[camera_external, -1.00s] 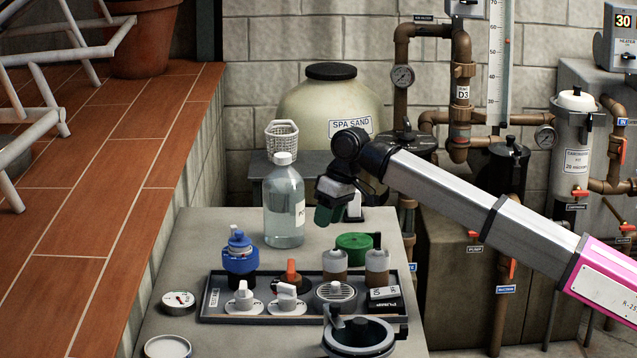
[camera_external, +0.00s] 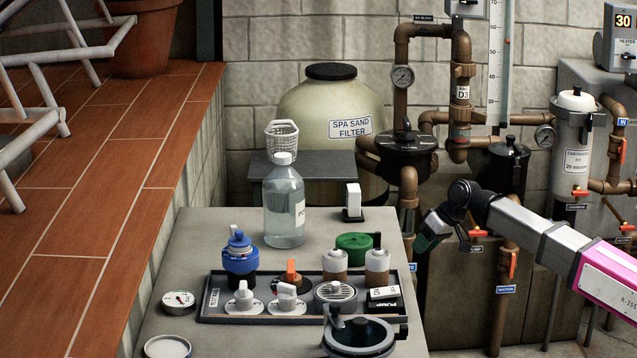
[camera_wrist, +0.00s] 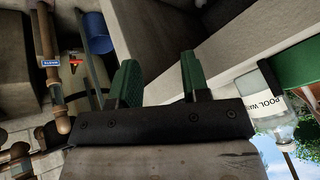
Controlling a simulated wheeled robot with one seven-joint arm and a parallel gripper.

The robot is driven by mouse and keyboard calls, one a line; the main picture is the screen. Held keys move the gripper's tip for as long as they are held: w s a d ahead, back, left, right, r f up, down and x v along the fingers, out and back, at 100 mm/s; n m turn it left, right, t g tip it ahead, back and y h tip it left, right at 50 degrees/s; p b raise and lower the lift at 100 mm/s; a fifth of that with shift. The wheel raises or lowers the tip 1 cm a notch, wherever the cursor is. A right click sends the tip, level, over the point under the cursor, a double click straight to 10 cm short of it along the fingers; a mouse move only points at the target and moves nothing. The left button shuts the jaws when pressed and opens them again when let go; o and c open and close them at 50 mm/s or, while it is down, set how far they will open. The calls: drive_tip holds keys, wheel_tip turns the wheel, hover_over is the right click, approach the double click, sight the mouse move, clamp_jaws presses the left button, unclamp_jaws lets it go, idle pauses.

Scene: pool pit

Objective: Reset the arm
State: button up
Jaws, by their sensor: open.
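My gripper (camera_external: 424,240) is off the right edge of the bench, in front of the brown block and pipes. In the wrist view its two green fingers (camera_wrist: 160,82) stand apart with nothing between them. The grey bench (camera_external: 190,240) lies to its left. The clear bottle (camera_external: 284,210) stands upright at the back of the bench, and it also shows in the wrist view (camera_wrist: 266,104), where its label reads in part "POOL WA".
A dark tray (camera_external: 208,312) on the bench holds several valves and fittings. A green round cap (camera_external: 354,246) and a white switch-like piece (camera_external: 352,200) stand on the bench. Brown pipes (camera_external: 508,230) with red handles stand close behind my arm.

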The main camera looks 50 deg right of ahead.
drive_tip(key=s+a+f+g+h, duration=0.3)
drive_tip(key=s+f+g, duration=0.2)
drive_tip(key=s+f, duration=2.4)
drive_tip(key=s, duration=0.3)
drive_tip(key=shift+a+f+g, duration=0.15)
drive_tip(key=shift+f+g, duration=0.15)
